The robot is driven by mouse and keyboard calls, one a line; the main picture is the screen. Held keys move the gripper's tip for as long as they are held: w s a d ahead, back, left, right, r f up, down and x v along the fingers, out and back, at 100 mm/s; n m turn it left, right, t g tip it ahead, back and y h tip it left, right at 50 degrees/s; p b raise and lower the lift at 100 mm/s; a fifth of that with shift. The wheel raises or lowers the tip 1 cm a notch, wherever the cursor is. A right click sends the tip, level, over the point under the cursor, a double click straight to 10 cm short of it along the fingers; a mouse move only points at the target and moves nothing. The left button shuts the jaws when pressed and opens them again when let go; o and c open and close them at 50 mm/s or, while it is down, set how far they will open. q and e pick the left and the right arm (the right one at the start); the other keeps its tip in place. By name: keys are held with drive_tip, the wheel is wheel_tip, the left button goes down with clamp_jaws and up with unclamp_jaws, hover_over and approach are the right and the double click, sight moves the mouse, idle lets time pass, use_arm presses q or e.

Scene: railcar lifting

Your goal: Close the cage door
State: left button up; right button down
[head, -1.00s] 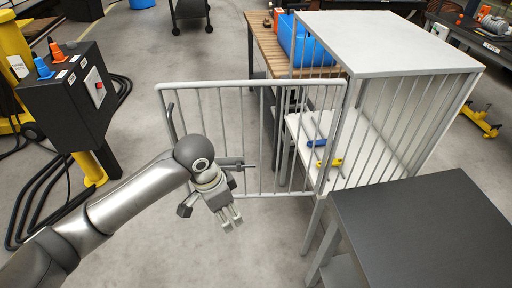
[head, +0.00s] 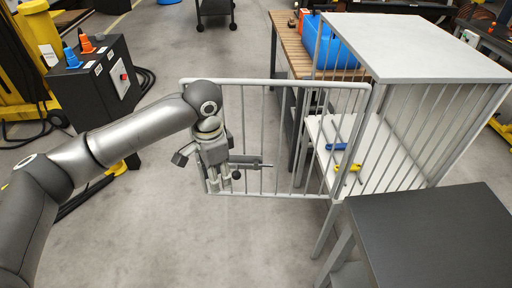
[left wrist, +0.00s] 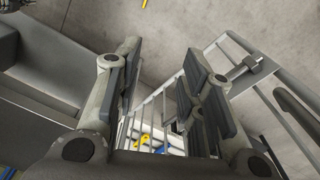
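The cage (head: 425,45) has a pale grey top and barred sides. Its barred door (head: 285,145) stands swung open to the left, hinged at the cage's front corner. A bolt (head: 250,163) sticks out near the door's free side. My left gripper (head: 222,185) is in front of the door's free side, pointing down, and hides part of it. Whether it touches the door I cannot tell. In the left wrist view its fingers (left wrist: 165,90) are apart with nothing held. Door bars (left wrist: 265,75) and a dark handle (left wrist: 298,112) show right of the fingers. My right gripper is not in view.
Inside the cage lie a blue item (head: 336,146) and a yellow item (head: 347,167). A dark table (head: 435,235) stands at the front right. A black control box (head: 100,80) is at the left. The floor in front of the door is clear.

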use_arm(q)
drive_tip(key=shift+d+f, duration=0.15)
drive_tip(key=shift+c, duration=1.1)
drive_tip(key=w+d+f+t+h, duration=0.1)
drive_tip(key=d, duration=0.1)
drive_tip(key=w+d+f+t+h, duration=0.1)
drive_tip(key=w+d+f+t, duration=0.1)
drive_tip(key=d, duration=0.1)
drive_tip(key=w+d+f+t+h, duration=0.1)
drive_tip(key=w+d, duration=0.1)
drive_tip(key=shift+w+d+f+m+t+b, duration=0.15)
drive_tip(key=shift+w+d+m+t+b, duration=0.15)
drive_tip(key=shift+d+b, duration=0.1)
clamp_jaws()
drive_tip(key=w+d+t+h, duration=0.1)
drive_tip(key=w+t, duration=0.3)
drive_tip(key=t, duration=0.1)
drive_tip(key=s+a+t+y+b, duration=0.1)
drive_tip(key=a+t+y+b, duration=0.15)
drive_tip(key=a+t, duration=0.45)
drive_tip(key=s+a+f+m+t+y, duration=0.1)
drive_tip(key=s+a+f+m+y, duration=0.2)
drive_tip(key=s+a+m, duration=0.45)
drive_tip(key=w+a+n+p, duration=0.2)
drive_tip(key=w, duration=1)
drive_tip(key=shift+w+a, duration=0.2)
drive_tip(key=shift+w, duration=0.05)
